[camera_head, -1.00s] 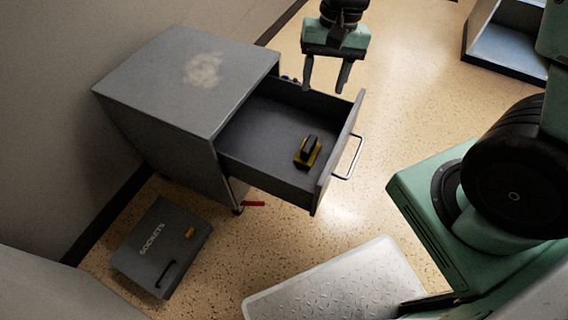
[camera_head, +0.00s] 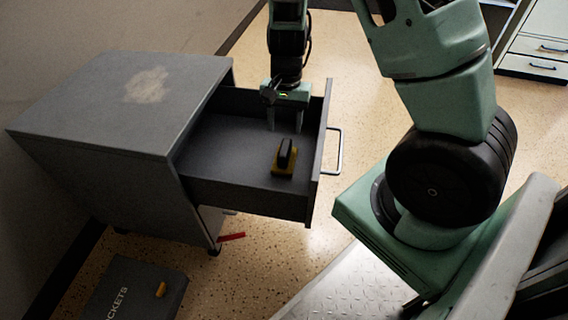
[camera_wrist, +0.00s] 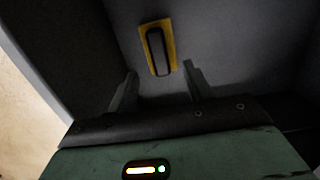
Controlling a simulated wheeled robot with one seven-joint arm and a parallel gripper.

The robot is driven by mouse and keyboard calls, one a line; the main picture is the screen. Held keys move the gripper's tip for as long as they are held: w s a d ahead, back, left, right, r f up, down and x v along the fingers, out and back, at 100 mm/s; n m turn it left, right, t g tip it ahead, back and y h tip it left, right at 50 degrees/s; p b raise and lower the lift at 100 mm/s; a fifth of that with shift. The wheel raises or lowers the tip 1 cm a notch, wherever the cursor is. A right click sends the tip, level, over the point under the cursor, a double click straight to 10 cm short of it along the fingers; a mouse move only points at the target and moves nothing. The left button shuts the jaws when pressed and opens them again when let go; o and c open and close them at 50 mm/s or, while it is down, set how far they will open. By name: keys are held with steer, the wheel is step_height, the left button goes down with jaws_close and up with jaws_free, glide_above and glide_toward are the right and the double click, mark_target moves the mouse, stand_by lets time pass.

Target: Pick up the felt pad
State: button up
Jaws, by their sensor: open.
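The felt pad appears to be the small yellow block with a black raised top (camera_head: 285,158), lying on the floor of the open grey drawer (camera_head: 225,150). In the wrist view the pad (camera_wrist: 157,48) lies ahead of the fingertips, roughly centred between them. My gripper (camera_head: 287,124) points down in the drawer area, behind the pad in the head view. Its two fingers are apart with nothing between them, as the wrist view also shows (camera_wrist: 160,72). The gripper's exact height above the drawer floor is hard to tell.
The drawer extends from a grey cabinet (camera_head: 110,105) with a worn top. Its front panel (camera_head: 319,150) carries a metal handle (camera_head: 339,152). A red object (camera_head: 231,237) and a grey case marked "SOCKETS" (camera_head: 135,290) lie on the floor below.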

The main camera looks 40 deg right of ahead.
mark_target(285, 147)
steer(key=f+b, duration=0.1)
steer(key=f, duration=0.2)
steer(key=f+b, duration=0.2)
steer(key=f, duration=0.1)
steer(key=f+b, duration=0.2)
steer(key=f, duration=0.1)
steer(key=shift+s+a, duration=0.25)
steer(key=shift+s, duration=0.1)
steer(key=shift+r, duration=0.15)
steer(key=c, duration=1.1)
